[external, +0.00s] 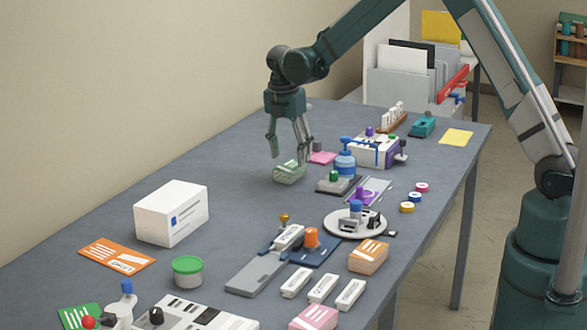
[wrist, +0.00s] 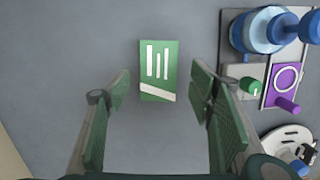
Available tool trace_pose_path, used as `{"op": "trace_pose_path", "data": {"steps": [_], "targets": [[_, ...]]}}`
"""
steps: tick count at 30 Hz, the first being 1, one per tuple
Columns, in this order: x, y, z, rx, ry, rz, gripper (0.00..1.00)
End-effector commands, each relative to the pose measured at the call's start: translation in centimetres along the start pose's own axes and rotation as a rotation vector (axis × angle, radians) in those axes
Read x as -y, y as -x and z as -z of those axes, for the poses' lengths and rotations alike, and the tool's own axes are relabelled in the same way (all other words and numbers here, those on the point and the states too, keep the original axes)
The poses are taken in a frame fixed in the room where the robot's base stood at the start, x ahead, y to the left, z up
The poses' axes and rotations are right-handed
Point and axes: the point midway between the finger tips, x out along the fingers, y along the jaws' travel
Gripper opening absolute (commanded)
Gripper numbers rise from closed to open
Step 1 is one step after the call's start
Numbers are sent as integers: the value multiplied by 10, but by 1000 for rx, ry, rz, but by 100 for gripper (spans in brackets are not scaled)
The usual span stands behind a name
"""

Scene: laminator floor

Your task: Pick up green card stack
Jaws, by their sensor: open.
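The green card stack (external: 289,172) lies on the grey table below my gripper in the external view. It is a small green block with a pale band and white stripes on its top, and it also shows in the wrist view (wrist: 158,71). My gripper (external: 289,153) is open and points down, with its fingertips just above and around the stack in the external view. In the wrist view the fingers of my gripper (wrist: 160,85) stand apart, and the stack appears between and just beyond their tips. Contact cannot be told.
A blue round device (external: 345,162) and a purple tool (external: 370,191) stand right of the stack. A pink block (external: 322,158) lies close behind it. A white box (external: 172,212) stands to the front left. The table left of the stack is clear.

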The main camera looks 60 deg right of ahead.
Motion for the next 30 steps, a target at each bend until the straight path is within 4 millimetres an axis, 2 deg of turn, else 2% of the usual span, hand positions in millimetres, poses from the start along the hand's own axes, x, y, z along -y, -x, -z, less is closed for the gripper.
{"op": "trace_pose_path", "data": {"steps": [8,21,30], "targets": [[-1,-8,0,0,0,0,54],[-2,-50,1,0,0,0,54],[-2,-52,1,0,0,0,54]]}}
